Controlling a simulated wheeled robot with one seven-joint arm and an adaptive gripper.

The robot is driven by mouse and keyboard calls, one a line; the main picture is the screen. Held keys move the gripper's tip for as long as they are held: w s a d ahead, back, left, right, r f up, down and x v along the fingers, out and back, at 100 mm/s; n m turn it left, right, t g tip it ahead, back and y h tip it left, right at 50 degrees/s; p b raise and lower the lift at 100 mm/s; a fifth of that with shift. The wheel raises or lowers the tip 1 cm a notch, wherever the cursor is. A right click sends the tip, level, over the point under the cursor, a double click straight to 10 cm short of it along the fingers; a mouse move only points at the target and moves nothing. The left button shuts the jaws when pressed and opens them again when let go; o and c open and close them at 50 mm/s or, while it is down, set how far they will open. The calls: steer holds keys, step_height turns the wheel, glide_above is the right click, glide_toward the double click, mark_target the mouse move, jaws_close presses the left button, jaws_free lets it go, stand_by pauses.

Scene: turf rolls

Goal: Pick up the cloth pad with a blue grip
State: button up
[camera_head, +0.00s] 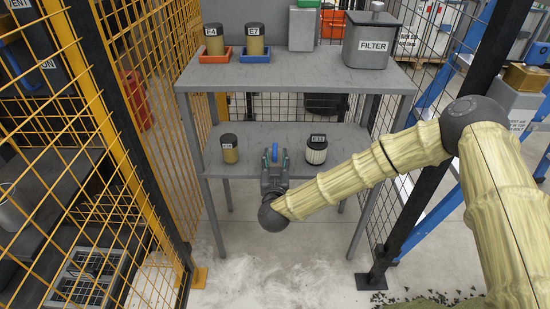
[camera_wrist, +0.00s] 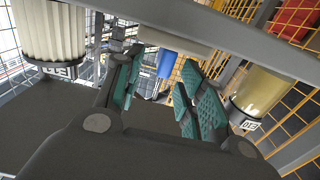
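The blue grip (camera_head: 274,153) of the cloth pad shows between my fingers on the lower shelf; the pad itself is hidden there by my gripper. In the wrist view, which looks upside down, the blue grip (camera_wrist: 167,64) joins a pale flat pad (camera_wrist: 174,39). My gripper (camera_head: 273,160) reaches in over the front of the lower shelf. In the wrist view my gripper (camera_wrist: 155,88) has its teal-padded fingers apart, with the blue grip in the gap between them. I see clear space beside the grip, and cannot tell how deep it sits between the fingers.
On the lower shelf (camera_head: 205,165), a gold black-lidded canister (camera_head: 229,150) stands left of my gripper and a white ribbed one (camera_head: 316,151) right. The upper shelf (camera_head: 290,78) overhangs, carrying a FILTER box (camera_head: 370,42) and canisters in trays. Wire fencing (camera_head: 150,110) flanks the left.

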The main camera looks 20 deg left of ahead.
mark_target(275, 148)
steer(key=shift+b+x, duration=0.5)
steer(key=shift+x, duration=2)
steer(key=shift+a, duration=0.15)
jaws_close()
